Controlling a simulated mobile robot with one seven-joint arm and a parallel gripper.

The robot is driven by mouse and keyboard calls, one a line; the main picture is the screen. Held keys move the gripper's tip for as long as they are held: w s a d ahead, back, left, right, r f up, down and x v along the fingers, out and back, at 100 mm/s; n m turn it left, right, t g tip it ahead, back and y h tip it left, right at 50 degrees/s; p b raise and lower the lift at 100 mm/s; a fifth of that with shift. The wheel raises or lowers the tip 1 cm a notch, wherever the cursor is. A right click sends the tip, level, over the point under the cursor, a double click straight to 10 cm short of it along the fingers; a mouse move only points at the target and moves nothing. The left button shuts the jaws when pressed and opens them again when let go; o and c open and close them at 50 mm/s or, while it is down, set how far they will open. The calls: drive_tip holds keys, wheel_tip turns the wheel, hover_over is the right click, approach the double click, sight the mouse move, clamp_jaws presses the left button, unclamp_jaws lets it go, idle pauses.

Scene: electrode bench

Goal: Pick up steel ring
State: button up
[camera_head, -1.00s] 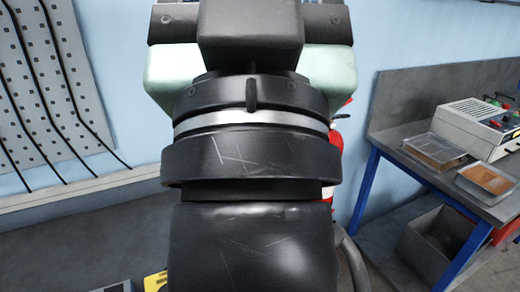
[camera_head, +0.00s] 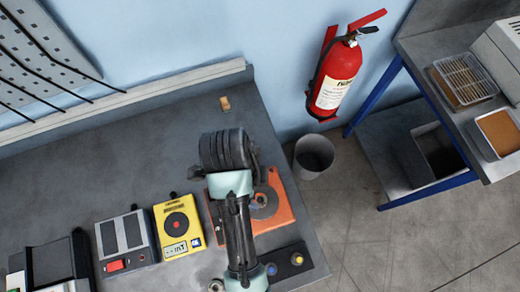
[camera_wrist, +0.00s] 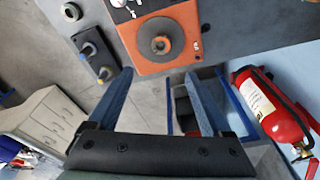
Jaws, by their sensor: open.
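A small steel ring (camera_head: 216,285) lies on the grey bench at the bottom edge of the head view, just left of my arm. It also shows at the top left of the wrist view (camera_wrist: 71,11), left of the black block with pegs. My gripper (camera_wrist: 158,75) is open in the wrist view, with nothing between its two blue fingers. The ring is outside the fingers, off to the upper left and apart from them. In the head view my arm hangs over the bench's right part, and the fingers cannot be made out.
An orange plate with a grey disc (camera_wrist: 157,40) lies beyond the fingertips. The black peg block (camera_head: 287,263) sits near the bench's right edge. A yellow meter (camera_head: 179,227) and grey device (camera_head: 126,243) stand left of my arm. A fire extinguisher (camera_head: 337,77) hangs on the wall.

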drive_tip(key=b, duration=0.3)
hover_over(260, 201)
drive_tip(key=f, duration=0.5)
drive_tip(key=shift+a+f, duration=0.2)
drive_tip(key=shift+f, duration=0.15)
drive_tip(key=shift+d+f, duration=0.1)
drive_tip(key=shift+f, duration=0.8)
drive_tip(key=shift+f+p, duration=0.95)
drive_tip(key=shift+f, duration=1.7)
clamp_jaws()
